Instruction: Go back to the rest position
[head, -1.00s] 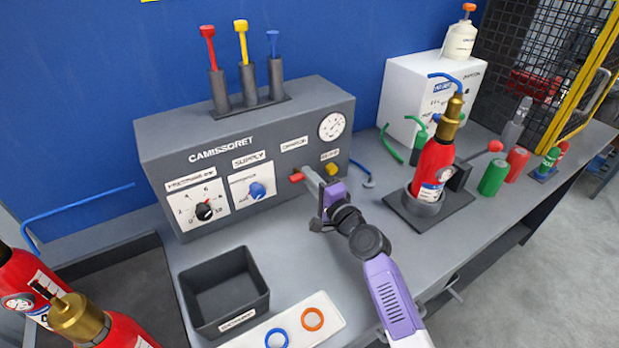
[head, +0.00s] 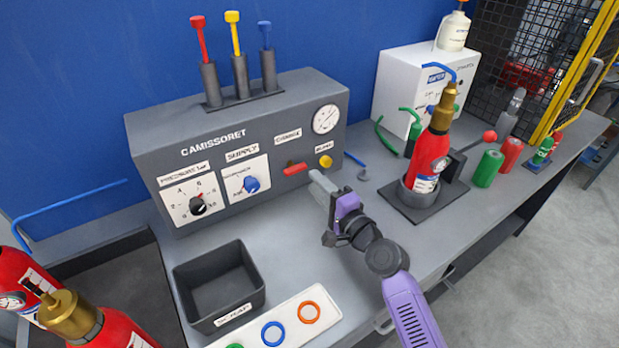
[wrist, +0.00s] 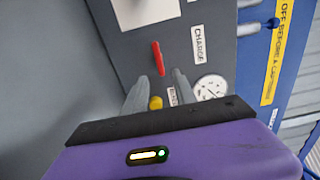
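My gripper (head: 320,187) is in front of the grey CAMISSORET panel (head: 170,142), just below and right of the red charge lever (head: 296,169), and apart from it. In the wrist view my gripper (wrist: 160,82) has its two grey fingers spread with nothing held between them. The red lever (wrist: 158,58) shows beyond the fingertips, and the yellow button (wrist: 155,103) shows between the fingers. The CHARGE label and the gauge (wrist: 210,88) lie to the right of the lever there.
A red extinguisher (head: 430,155) stands in a holder right of my arm. A dark scrap bin (head: 255,294) and a white strip (head: 326,318) with coloured rings lie at the front. Two more extinguishers are at lower left. Bench between panel and holder is mostly clear.

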